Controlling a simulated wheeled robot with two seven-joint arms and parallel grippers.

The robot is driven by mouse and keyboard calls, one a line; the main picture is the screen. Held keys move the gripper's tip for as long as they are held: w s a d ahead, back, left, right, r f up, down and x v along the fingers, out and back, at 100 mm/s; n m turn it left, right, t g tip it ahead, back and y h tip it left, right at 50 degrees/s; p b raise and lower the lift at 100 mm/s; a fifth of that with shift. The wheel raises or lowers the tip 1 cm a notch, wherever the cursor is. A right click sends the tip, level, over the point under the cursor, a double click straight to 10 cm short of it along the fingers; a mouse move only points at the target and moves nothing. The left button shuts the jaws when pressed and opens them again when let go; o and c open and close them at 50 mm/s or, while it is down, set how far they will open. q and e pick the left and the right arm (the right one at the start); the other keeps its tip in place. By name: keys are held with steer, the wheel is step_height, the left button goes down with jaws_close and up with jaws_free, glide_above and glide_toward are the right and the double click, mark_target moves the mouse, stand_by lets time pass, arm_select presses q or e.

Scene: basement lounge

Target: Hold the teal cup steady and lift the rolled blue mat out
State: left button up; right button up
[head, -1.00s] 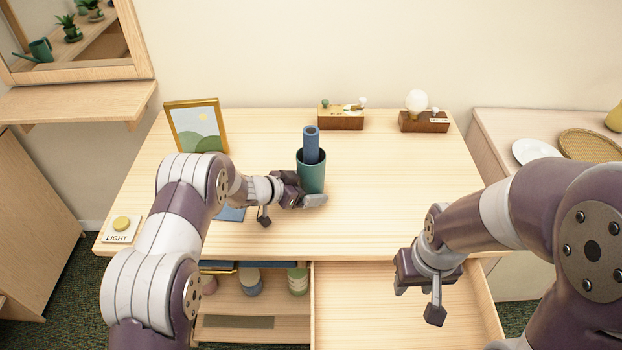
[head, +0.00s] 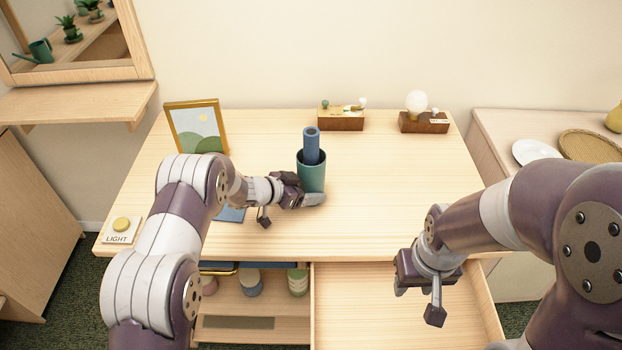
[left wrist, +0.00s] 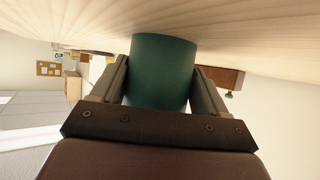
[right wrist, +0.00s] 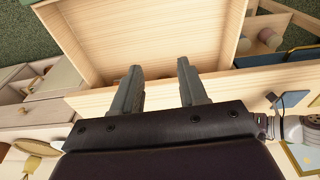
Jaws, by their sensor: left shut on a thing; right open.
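The teal cup (head: 312,177) stands upright on the desk, and the rolled blue mat (head: 311,146) stands in it with its upper part above the rim. My left gripper (head: 310,196) is shut on the cup from the left, low on its side. In the left wrist view the cup (left wrist: 163,72) sits between the two fingers; the mat is hidden there. My right gripper (head: 420,288) is open and empty, in front of the desk above the open drawer. Its parted fingers (right wrist: 160,88) show in the right wrist view with nothing between them.
A framed picture (head: 196,127) stands left of the cup, with a light button (head: 121,228) at the desk's left front. Two wooden blocks with small items (head: 341,121) (head: 424,125) stand at the back. The open drawer (head: 400,305) looks empty. The desk right of the cup is clear.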

steer(key=o, duration=0.5)
steer(key=shift+w, duration=0.1)
steer(key=n+t+y, duration=0.1)
steer(key=t+y, duration=0.2)
steer(key=t, duration=1.3)
glide_toward(312, 144)
steer(key=w, duration=0.4)
steer(key=w+a, duration=0.1)
steer(key=w, duration=0.3)
steer(key=w+a, duration=0.1)
steer(key=w, duration=0.3)
steer(key=shift+f, duration=0.15)
